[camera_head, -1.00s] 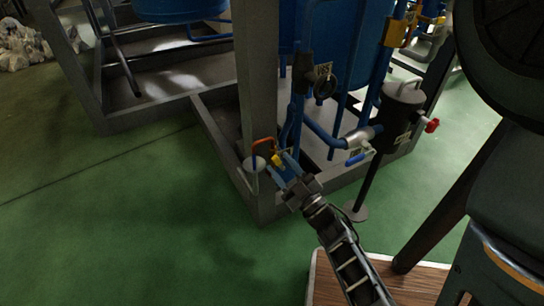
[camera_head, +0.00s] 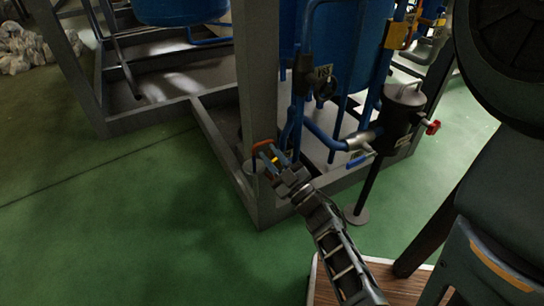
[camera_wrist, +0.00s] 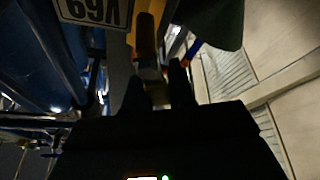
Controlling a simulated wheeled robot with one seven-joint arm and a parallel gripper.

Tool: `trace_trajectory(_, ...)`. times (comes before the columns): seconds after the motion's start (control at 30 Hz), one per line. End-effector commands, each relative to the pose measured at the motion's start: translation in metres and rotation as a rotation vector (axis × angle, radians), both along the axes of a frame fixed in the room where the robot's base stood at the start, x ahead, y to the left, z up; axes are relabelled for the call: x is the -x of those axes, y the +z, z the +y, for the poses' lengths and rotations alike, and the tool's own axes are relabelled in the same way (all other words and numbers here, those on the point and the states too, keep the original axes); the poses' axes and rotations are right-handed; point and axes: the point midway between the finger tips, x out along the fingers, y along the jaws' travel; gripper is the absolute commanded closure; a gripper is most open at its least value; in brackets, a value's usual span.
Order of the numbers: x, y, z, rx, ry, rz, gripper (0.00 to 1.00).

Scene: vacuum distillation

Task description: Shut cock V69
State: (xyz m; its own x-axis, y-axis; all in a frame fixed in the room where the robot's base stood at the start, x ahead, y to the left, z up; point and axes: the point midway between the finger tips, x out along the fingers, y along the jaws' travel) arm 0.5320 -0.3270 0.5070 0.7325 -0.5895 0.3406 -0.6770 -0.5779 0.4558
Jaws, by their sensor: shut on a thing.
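Cock V69's tag (camera_wrist: 95,12) shows upside down at the top of the wrist view. Beside it is the cock's yellow-orange handle (camera_wrist: 146,35), which runs down between my fingertips. My gripper (camera_wrist: 158,82) is shut on this handle. In the head view my gripper (camera_head: 276,158) is low at the corner post of the frame, with a bit of yellow showing at its fingers. An orange-red curved piece (camera_head: 262,145) shows just beyond it. The cock's body is mostly hidden by my gripper and dark in the wrist view.
A grey frame post (camera_head: 258,90) stands right behind my gripper. Blue pipes (camera_head: 325,140) with other valves run to the right. A black vessel on a stand (camera_head: 402,110) with a red knob (camera_head: 432,127) is further right. Green floor (camera_head: 110,230) lies clear to the left.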

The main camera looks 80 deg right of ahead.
Motion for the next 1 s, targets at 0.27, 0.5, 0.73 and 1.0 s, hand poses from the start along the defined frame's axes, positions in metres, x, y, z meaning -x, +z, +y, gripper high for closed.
trace_trajectory(0.27, 0.000, 0.000, 0.000, 0.000, 0.001, 0.001, 1.00)
trace_trajectory(0.5, -0.002, -0.001, 0.002, 0.029, 0.003, 0.034, 1.00)
trace_trajectory(0.73, -0.007, -0.005, 0.007, 0.115, 0.006, 0.137, 1.00)
trace_trajectory(1.0, -0.013, -0.012, 0.011, 0.240, 0.005, 0.282, 1.00)
